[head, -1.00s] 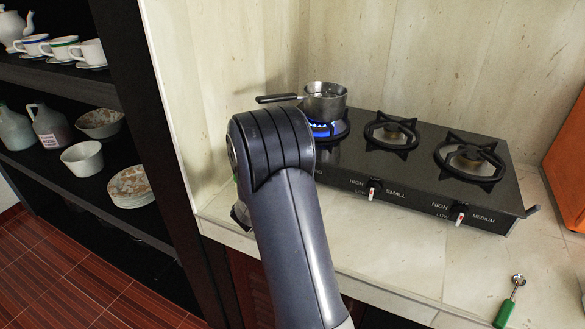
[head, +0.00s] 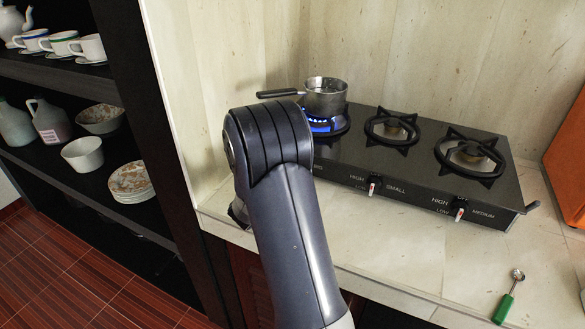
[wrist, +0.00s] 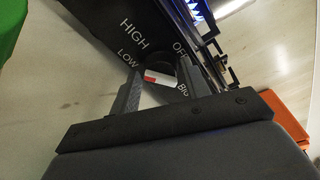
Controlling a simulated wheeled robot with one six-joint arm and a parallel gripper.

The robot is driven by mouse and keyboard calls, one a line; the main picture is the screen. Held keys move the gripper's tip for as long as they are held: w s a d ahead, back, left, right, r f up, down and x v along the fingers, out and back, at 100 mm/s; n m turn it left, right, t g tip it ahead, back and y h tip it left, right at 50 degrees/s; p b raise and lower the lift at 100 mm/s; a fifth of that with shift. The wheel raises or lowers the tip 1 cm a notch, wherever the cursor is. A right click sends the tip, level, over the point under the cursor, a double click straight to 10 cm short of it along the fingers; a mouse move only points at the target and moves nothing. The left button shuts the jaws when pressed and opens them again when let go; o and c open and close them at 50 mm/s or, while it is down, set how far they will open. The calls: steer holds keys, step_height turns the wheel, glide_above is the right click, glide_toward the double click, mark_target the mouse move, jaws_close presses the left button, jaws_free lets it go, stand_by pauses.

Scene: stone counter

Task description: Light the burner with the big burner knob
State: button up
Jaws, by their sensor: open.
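The big burner knob (wrist: 160,79) is dark with a white pointer and a red end, beside the lettering "BIG", in the wrist view. My gripper (wrist: 158,87) is open, with one finger on each side of the knob; whether they touch it I cannot tell. In the head view my arm hides this knob and the gripper's fingers. The big burner (head: 324,124), at the stove's left end, shows blue flame, and blue flame also shows at the top of the wrist view.
A steel saucepan (head: 326,98) stands on the lit burner, its handle pointing left. The small (head: 392,130) and medium (head: 468,158) burners show no flame. A green-handled scoop (head: 509,298) lies on the front right counter. An orange box (head: 568,165) stands at the right; shelves are at left.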

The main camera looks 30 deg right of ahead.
steer(key=v, duration=0.9)
steer(key=shift+s+a+r, duration=0.1)
steer(key=shift+s+a, duration=0.1)
steer(key=shift+a, duration=0.15)
steer(key=x, duration=1.1)
steer(key=shift+a, duration=0.15)
